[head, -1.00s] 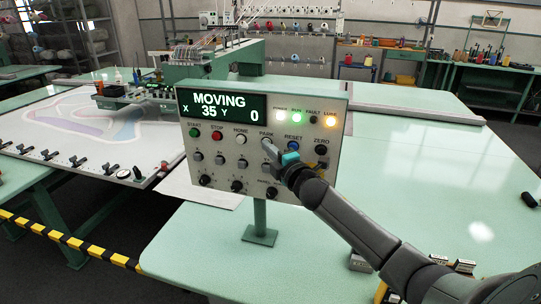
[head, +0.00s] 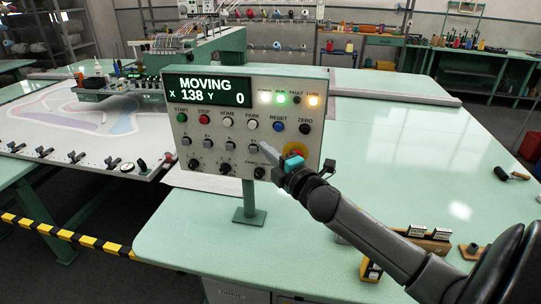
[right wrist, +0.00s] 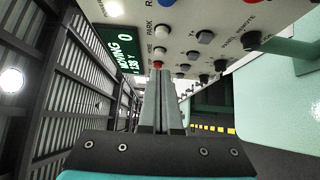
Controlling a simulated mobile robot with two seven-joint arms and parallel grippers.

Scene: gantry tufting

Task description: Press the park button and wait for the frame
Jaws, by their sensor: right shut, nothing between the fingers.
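The control panel (head: 240,160) stands on a post; its display (head: 207,91) reads MOVING, X 138, Y 0. The white PARK button (head: 252,124) is in the upper button row, between HOME and RESET; it also shows in the right wrist view (right wrist: 163,29). My right gripper (head: 264,148) is shut and empty, its tips below and apart from the PARK button, in front of the panel. The wrist view shows the closed fingers (right wrist: 160,78) pointing along the panel face. The frame (head: 95,140) lies on the table at left. My left gripper is out of view.
A red and yellow emergency stop (head: 295,151) sits close beside my right gripper. The green run lamp (head: 280,99) is lit and the fault lamp looks dark. The pale green table (head: 400,130) is largely clear; small tools lie at its right and front.

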